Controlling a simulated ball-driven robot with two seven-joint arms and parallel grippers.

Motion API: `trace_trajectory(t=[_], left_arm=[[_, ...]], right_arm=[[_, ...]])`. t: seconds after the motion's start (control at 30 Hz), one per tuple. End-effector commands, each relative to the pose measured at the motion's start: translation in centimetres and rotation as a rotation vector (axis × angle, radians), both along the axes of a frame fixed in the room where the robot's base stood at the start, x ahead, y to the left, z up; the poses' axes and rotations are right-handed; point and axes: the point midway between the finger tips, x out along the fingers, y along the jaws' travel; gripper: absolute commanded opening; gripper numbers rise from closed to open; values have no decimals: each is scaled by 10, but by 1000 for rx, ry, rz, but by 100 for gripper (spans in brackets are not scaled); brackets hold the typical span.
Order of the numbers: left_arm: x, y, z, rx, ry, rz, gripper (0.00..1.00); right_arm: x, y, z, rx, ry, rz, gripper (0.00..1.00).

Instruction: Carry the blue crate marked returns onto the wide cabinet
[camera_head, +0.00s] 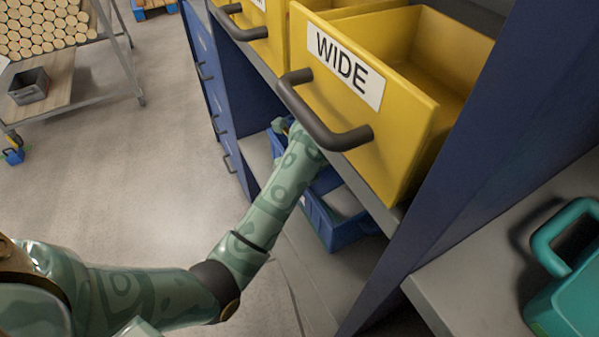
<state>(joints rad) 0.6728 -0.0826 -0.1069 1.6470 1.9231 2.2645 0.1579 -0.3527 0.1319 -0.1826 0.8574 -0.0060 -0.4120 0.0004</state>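A blue crate (335,235) sits on the grey lower shelf under the yellow drawers. I cannot read any returns marking on it. The yellow drawer labelled WIDE (345,65) is pulled out above the crate. My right gripper is not in view. I cannot tell which piece is the wide cabinet.
A dark handle (325,128) juts out from the WIDE drawer. A blue upright (470,150) stands to the right. A teal handled thing (570,290) rests on a grey surface at lower right. A rack of round wood (45,30) stands upper left. The floor between is clear.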

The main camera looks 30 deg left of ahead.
Motion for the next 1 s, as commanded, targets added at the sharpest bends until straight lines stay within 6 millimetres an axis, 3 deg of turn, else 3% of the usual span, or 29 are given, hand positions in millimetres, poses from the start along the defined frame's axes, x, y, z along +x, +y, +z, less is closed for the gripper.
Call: trace_trajectory(t=[0.23, 0.33, 0.37, 1.0], left_arm=[[0, 0, 1, 0, -2, -1, 29], [0, 0, 1, 0, -1, 0, 1], [0, 0, 1, -1, -1, 0, 0], [0, 0, 1, -1, -1, 0, 0]], right_arm=[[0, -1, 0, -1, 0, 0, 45], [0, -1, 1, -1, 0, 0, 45], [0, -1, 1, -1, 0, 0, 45], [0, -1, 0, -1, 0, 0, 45]])
